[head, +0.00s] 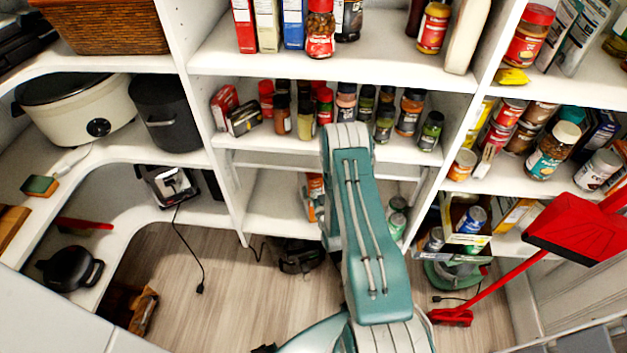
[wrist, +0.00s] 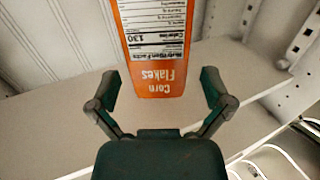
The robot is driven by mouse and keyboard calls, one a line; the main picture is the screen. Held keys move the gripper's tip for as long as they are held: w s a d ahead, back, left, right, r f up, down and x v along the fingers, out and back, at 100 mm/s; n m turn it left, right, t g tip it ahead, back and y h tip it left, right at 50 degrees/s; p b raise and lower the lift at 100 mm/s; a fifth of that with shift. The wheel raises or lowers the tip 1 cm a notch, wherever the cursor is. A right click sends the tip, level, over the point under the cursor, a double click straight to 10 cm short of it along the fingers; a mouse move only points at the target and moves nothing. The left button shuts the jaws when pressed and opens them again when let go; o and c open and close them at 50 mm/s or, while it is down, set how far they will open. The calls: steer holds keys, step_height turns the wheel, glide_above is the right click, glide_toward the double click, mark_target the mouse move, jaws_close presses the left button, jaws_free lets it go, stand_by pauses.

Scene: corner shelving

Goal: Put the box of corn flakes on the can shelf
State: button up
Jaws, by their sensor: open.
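The orange corn flakes box (wrist: 160,75) stands on a white shelf in the wrist view, its label upside down in the picture. My gripper (wrist: 160,88) is open, its fingers on either side of the box's near end with gaps showing; nothing is held. In the head view an orange box (head: 315,187), partly hidden, is on the low middle shelf (head: 270,205) beside my arm, and my gripper is hidden. Green-topped cans (head: 397,222) stand at that shelf's right end. More cans (head: 472,218) sit in an open carton on the right unit's low shelf (head: 508,244).
Spice jars (head: 346,102) crowd the shelf above. A red dustpan (head: 578,225) with a long handle leans across the right side. A shelf upright (head: 432,212) separates the middle and right units. White wire loops (wrist: 270,160) show at the wrist view's lower right.

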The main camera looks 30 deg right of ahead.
steer(key=s+a, duration=0.2)
steer(key=s, duration=0.6)
steer(key=shift+s, duration=0.3)
steer(key=shift+s+d, duration=0.1)
